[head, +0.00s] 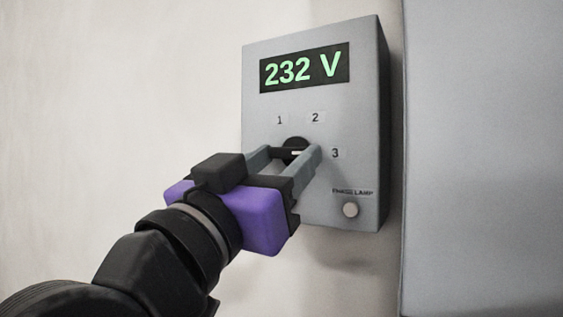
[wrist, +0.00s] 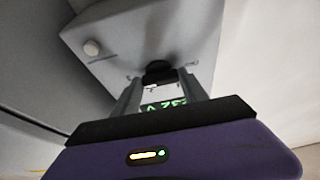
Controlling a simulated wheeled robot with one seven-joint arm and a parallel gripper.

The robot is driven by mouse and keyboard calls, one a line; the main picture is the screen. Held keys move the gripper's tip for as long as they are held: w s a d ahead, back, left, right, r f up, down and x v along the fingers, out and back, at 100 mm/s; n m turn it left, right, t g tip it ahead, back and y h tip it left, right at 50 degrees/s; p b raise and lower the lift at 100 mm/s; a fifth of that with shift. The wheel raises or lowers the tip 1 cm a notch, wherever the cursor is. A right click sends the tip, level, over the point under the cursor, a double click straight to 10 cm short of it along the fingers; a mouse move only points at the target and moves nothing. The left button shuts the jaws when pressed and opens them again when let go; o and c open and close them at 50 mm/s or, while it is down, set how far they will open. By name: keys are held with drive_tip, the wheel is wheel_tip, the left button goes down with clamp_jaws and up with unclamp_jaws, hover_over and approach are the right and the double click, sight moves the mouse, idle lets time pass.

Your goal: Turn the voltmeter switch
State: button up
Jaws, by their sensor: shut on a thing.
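The voltmeter (head: 263,120) is a grey box on the wall, and its display (head: 304,68) reads 232 V in green. Its black switch knob (head: 297,143) sits below the display, near the labels 1, 2 and 3. My gripper (head: 292,152) reaches the box from the lower left and is shut on the knob, with a finger on each side. The fingers hide part of the knob, so I cannot tell which number it points at. In the wrist view the knob (wrist: 158,70) shows between the fingertips, and the picture is upside down.
A round pale phase lamp (head: 350,210) is at the box's lower right; it also shows in the wrist view (wrist: 91,47). A large grey cabinet (head: 485,150) stands close on the right. The wall (head: 110,90) to the left is bare.

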drive_tip(key=o, duration=1.4)
drive_tip(key=v, duration=0.8)
drive_tip(key=shift+b, duration=0.35)
